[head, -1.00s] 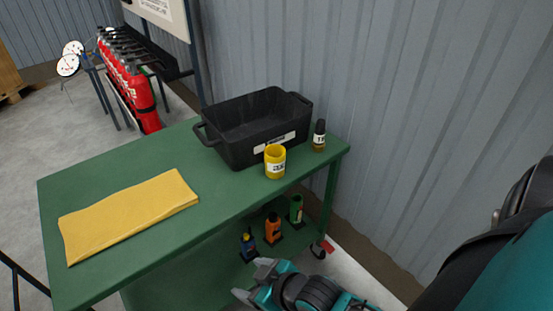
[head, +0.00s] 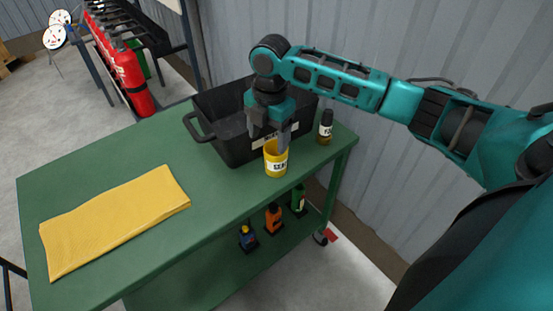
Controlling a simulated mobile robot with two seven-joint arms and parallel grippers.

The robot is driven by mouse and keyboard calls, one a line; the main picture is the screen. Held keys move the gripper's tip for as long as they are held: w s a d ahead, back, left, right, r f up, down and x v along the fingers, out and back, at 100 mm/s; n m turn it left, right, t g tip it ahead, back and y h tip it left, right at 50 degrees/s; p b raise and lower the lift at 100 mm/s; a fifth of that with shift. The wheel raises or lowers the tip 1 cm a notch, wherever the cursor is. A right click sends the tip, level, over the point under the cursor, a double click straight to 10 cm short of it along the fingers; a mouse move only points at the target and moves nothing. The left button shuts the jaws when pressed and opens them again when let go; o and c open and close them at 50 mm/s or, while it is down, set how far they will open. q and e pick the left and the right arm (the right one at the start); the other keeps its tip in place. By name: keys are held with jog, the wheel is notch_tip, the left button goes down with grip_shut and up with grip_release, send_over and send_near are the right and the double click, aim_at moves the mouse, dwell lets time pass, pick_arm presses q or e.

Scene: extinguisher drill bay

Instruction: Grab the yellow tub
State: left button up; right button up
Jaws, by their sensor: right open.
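The yellow tub (head: 276,165) is a small open cup with a white label. It stands upright on the green table (head: 110,175), just in front of the black bin. My right gripper (head: 268,141) points down from above at the tub, with its arm coming in from the right. Its jaws are open. One finger overlaps the tub's mouth in the picture, and the other is to the left, near the tub's rim. I cannot tell whether either finger touches the tub. My left gripper is not in view.
The black bin (head: 207,112) stands close behind the tub. A small dark bottle (head: 325,127) stands to the tub's right. A folded yellow cloth (head: 115,220) lies on the left of the table. Several bottles (head: 273,218) stand on the lower shelf. The corrugated wall (head: 385,40) is close behind.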

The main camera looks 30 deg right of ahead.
aim_at(276, 158)
jog(key=shift+n, duration=0.3)
jog(key=d+f, duration=0.2)
jog(key=f, duration=0.1)
jog(key=f+b, duration=0.1)
jog(key=f, duration=0.1)
jog(key=shift+w+d, duration=0.35)
jog(key=shift+d, duration=0.05)
jog(key=f, duration=0.4)
jog(key=shift+a+f+b, duration=0.15)
jog(key=shift+a+b, duration=0.05)
jog(key=shift+b, duration=0.2)
jog(key=shift+f, duration=0.45)
jog(key=c, duration=0.8)
jog(key=shift+c, duration=0.2)
jog(key=shift+r, duration=0.15)
